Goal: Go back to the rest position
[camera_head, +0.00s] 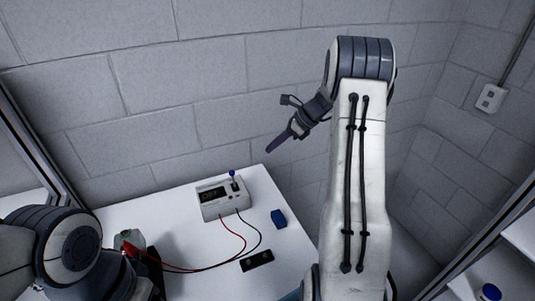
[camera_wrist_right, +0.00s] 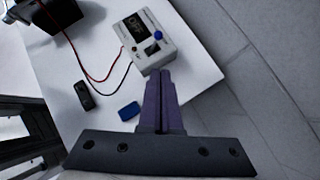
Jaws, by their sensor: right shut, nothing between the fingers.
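My right gripper (camera_head: 270,147) points down and left in the head view, raised off the table to the right of the encoder box. Its purple fingers (camera_wrist_right: 161,100) are together and empty in the right wrist view. The white encoder box (camera_head: 214,209) stands on the table, with a dark display reading "OFF" and a blue-knobbed lever (camera_head: 233,174); it also shows in the right wrist view (camera_wrist_right: 149,54). My left arm is folded at the lower left of the head view; its fingertips are not visible.
The white table (camera_head: 187,199) holds a small blue block (camera_head: 279,218), a black plate with buttons (camera_head: 257,261) and red and black cables. A dark device (camera_head: 147,253) sits near my left arm. A grey block wall (camera_head: 200,90) stands behind. A shelf (camera_head: 518,240) is at the right.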

